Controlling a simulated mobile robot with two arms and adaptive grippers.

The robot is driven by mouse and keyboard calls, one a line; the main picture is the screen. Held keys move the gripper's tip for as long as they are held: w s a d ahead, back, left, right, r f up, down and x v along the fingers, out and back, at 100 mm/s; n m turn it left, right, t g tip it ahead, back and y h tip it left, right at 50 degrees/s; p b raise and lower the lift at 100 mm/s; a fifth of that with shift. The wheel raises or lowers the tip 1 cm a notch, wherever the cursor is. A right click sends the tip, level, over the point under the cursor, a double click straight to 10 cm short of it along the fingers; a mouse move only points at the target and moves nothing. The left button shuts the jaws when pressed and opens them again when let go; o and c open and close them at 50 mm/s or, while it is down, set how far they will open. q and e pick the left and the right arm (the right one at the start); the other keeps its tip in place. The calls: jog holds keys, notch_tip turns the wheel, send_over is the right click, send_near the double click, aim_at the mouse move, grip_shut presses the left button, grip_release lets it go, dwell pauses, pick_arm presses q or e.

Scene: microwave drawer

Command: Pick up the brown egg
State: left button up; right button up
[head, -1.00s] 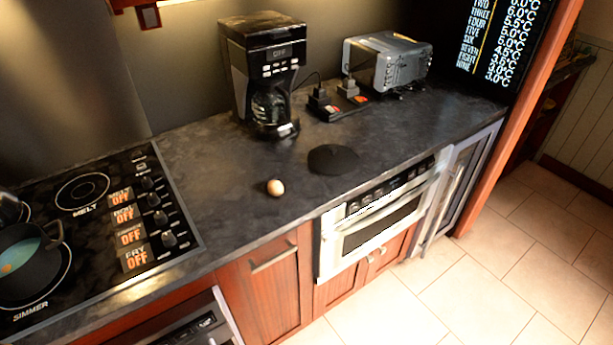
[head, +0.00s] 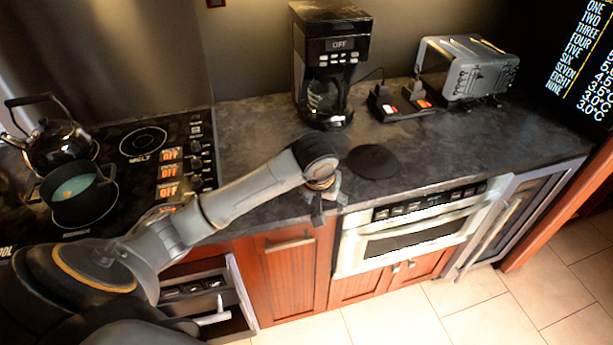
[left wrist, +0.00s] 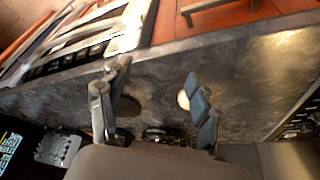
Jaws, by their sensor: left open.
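The brown egg (left wrist: 183,99) shows in the left wrist view on the dark countertop (left wrist: 240,75). It is pale brown and partly covered by the right-hand finger in that picture. In the head view the egg is hidden behind my left arm and gripper. My left gripper (head: 323,207) hangs over the front edge of the counter in the head view. In the left wrist view its two fingers (left wrist: 157,70) are spread apart with nothing held between them. I cannot tell whether the finger touches the egg. My right gripper is in neither view.
A black disc (head: 373,161) lies right of my gripper. A coffee maker (head: 325,65), plugs with a power strip (head: 400,103) and a toaster (head: 467,70) stand behind. The stove at left holds a pot (head: 78,193) and a kettle (head: 58,137). A drawer (head: 215,310) below is open.

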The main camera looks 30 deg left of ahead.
pick_arm(q)
jog(key=w+a+r+n+y, duration=0.1)
jog(key=w+a+r+n, duration=0.35)
jog(key=a+r, duration=0.35)
jog(key=shift+m, duration=0.35)
jog(key=p+x, duration=0.1)
jog(key=x, duration=0.7)
jog(key=shift+w+a+f, duration=0.1)
jog(key=shift+w+a, duration=0.05)
jog(key=shift+w, duration=0.05)
jog(key=p+x, duration=0.1)
jog(key=x, duration=0.1)
jog(key=p+x, duration=0.1)
jog(key=x, duration=0.1)
jog(key=shift+s+a+f, duration=0.1)
jog(key=shift+s+f, duration=0.05)
jog(key=shift+s, duration=0.25)
jog(key=shift+w+a+f, duration=0.15)
jog(key=shift+w+f, duration=0.05)
jog(key=shift+f, duration=0.35)
jog(key=c, duration=0.8)
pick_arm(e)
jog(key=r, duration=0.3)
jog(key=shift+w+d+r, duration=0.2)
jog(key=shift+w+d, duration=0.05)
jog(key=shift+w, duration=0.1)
